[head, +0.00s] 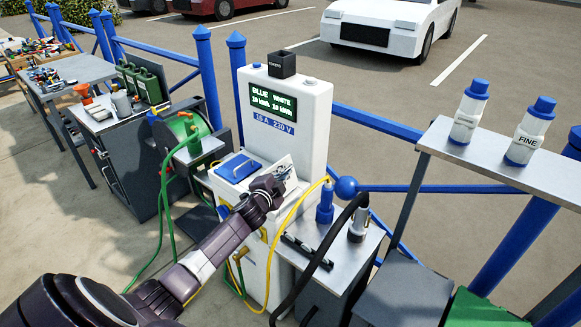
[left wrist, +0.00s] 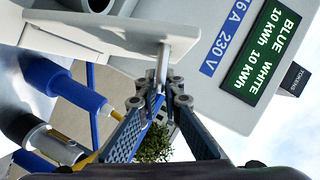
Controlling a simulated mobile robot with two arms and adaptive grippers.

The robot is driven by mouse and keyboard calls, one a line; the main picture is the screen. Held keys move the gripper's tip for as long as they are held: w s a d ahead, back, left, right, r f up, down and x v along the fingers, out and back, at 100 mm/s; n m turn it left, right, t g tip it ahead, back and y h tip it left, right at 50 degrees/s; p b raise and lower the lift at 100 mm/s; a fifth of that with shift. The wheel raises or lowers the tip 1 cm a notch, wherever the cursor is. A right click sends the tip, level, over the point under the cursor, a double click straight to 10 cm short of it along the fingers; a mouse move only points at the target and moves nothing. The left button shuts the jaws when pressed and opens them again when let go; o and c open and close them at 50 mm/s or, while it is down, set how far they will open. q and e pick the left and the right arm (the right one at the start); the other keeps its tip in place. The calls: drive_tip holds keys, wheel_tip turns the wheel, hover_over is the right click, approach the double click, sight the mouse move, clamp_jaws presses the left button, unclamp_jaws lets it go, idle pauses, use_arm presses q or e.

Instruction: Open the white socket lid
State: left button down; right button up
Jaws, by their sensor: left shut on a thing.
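The white socket lid (head: 279,163) is on the top of the white power pedestal (head: 312,120), to the right of the blue lid (head: 238,166). It looks raised at a tilt, but my gripper partly covers it and its exact angle is hard to tell. In the left wrist view the white lid (left wrist: 115,36) shows as a pale plate with a thin metal handle. My left gripper (head: 284,176) is at the lid's near right side. In the wrist view its fingertips (left wrist: 160,100) are closed about the end of that handle. My right gripper is not in view.
A yellow cable (head: 296,207) hangs just right of my left gripper. A blue plug (head: 325,202) and a grey plug (head: 359,224) stand on a side shelf. A green hose reel (head: 183,128) stands left. Blue railings run behind the pedestal.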

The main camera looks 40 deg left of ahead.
use_arm(q)
drive_tip(key=shift+a+r, duration=0.1)
drive_tip(key=shift+a, duration=0.35)
drive_tip(key=shift+a+f, duration=0.2)
drive_tip(key=shift+a, duration=0.35)
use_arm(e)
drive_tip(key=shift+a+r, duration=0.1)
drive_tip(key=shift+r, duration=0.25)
use_arm(q)
drive_tip(key=shift+a, duration=0.1)
drive_tip(key=c, duration=2.1)
unclamp_jaws()
drive_tip(key=v, duration=1.2)
drive_tip(key=shift+r, duration=0.1)
